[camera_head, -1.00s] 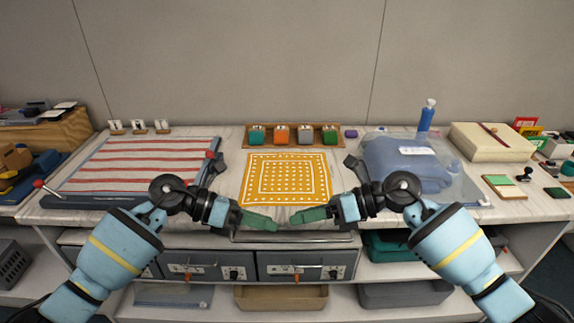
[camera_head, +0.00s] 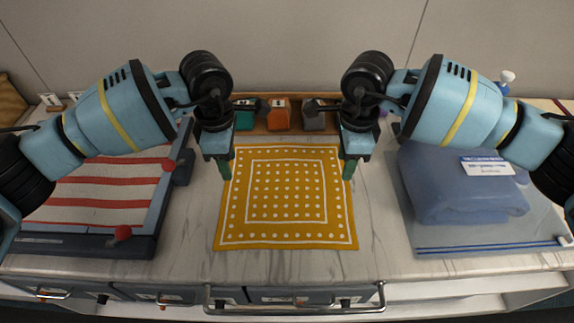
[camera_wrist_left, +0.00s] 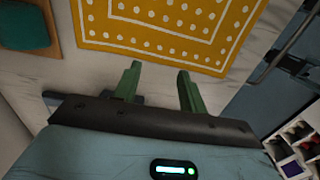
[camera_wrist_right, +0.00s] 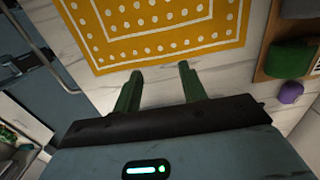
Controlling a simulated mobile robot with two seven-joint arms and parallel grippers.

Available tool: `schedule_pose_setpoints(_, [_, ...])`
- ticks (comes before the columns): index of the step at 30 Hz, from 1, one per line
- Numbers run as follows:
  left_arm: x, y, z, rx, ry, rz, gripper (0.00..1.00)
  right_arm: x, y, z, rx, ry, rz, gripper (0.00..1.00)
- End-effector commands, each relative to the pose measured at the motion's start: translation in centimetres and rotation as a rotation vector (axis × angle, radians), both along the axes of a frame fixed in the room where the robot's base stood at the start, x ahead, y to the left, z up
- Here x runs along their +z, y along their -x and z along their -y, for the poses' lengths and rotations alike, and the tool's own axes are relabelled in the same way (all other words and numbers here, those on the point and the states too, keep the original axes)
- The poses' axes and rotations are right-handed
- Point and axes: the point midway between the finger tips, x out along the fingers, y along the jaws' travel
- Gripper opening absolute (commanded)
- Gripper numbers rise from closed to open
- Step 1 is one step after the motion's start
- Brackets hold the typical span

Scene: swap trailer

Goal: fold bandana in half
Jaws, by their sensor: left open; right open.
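The yellow bandana (camera_head: 287,235) with white dots and a white square border lies flat and spread out on the marble counter. My left gripper (camera_head: 224,168) points down beside its left edge near the far-left corner, open and empty. My right gripper (camera_head: 349,168) points down at its right edge near the far-right corner, open and empty. In the left wrist view the green fingers (camera_wrist_left: 158,88) are apart with the bandana (camera_wrist_left: 160,45) just beyond them. In the right wrist view the fingers (camera_wrist_right: 160,90) are also apart, with the bandana (camera_wrist_right: 165,52) beyond the tips.
A wooden rack (camera_head: 262,127) with coloured blocks stands behind the bandana. A red-striped cloth (camera_head: 105,203) on a board lies at the left. A folded blue cloth (camera_head: 450,200) on a clear sheet lies at the right. The counter in front of the bandana is clear.

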Motion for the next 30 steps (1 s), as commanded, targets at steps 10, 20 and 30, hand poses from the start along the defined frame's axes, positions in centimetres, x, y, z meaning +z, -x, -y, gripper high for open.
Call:
schedule_pose_setpoints(10, [-0.5,0.0,-0.3,-0.005,-0.02,0.005,0.42,-0.5,-0.1,0.4,0.004,0.021,0.006,0.42])
schedule_pose_setpoints(20, [-4.8,0.0,-0.3,-0.005,-0.019,0.003,0.42,-4.8,0.0,0.4,0.002,0.019,0.004,0.42])
schedule_pose_setpoints(30, [-7.8,0.0,-0.3,-0.004,-0.018,0.005,0.42,-7.8,-0.1,0.3,0.004,0.018,0.006,0.42])
